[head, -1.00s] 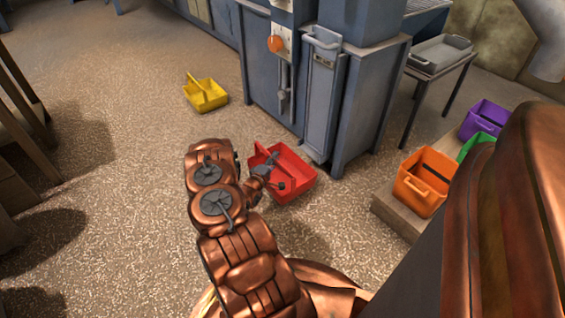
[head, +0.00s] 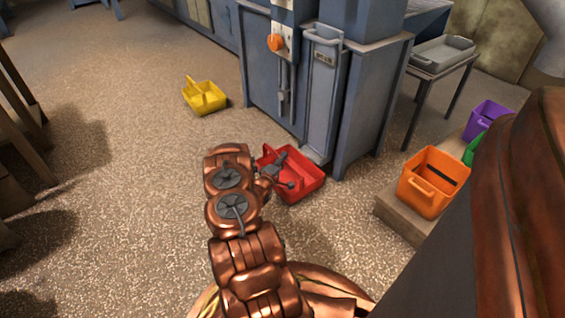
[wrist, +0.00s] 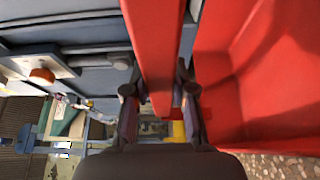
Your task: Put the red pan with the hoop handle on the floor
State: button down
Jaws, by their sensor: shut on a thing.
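The red pan with the hoop handle (head: 307,187) shows in the head view just beyond my arm, in front of the blue-grey machine. My gripper (head: 282,175) is at its handle. In the wrist view the red handle bar (wrist: 155,45) runs between the two fingers of my gripper (wrist: 158,105), which are shut on it. The pan's red inside (wrist: 240,80) fills the right of that view. Speckled floor shows at the lower right corner there. Whether the pan's underside touches the floor is hard to tell.
The blue-grey machine (head: 370,110) stands right behind the pan. A yellow pan (head: 205,97) lies on the floor to the left. An orange bin (head: 428,185) and a purple bin (head: 486,117) stand on a low step at right. Open speckled floor (head: 120,160) lies to the left.

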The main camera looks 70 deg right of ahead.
jog(key=c, duration=1)
grip_release()
jog(key=shift+o, duration=0.2)
jog(key=w+a+p, duration=0.1)
jog(key=a+p, duration=0.3)
jog(key=a, duration=0.8)
